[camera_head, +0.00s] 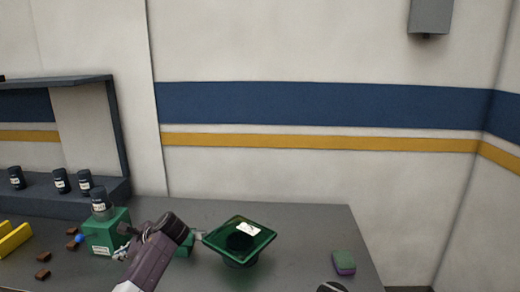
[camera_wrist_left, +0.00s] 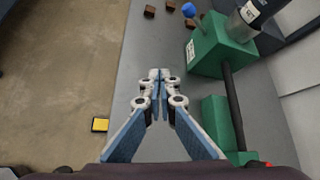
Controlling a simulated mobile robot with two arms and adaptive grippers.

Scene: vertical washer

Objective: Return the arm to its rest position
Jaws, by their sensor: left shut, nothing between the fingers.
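My left arm comes up from the bottom of the head view. Its gripper (camera_head: 123,232) is beside the green box (camera_head: 103,240), partly hidden by its own wrist. In the left wrist view the gripper (camera_wrist_left: 160,78) is shut with its fingertips together and nothing between them. It is over the grey table, left of the green box (camera_wrist_left: 208,50) and apart from it in that view. My right gripper does not show clearly in either view.
A green square-topped funnel (camera_head: 240,240) stands right of my arm. Brown blocks (camera_head: 43,274), a blue ball (camera_wrist_left: 188,10) and yellow pieces (camera_head: 14,240) lie left. A green-purple sponge (camera_head: 344,262) lies right, near the table edge.

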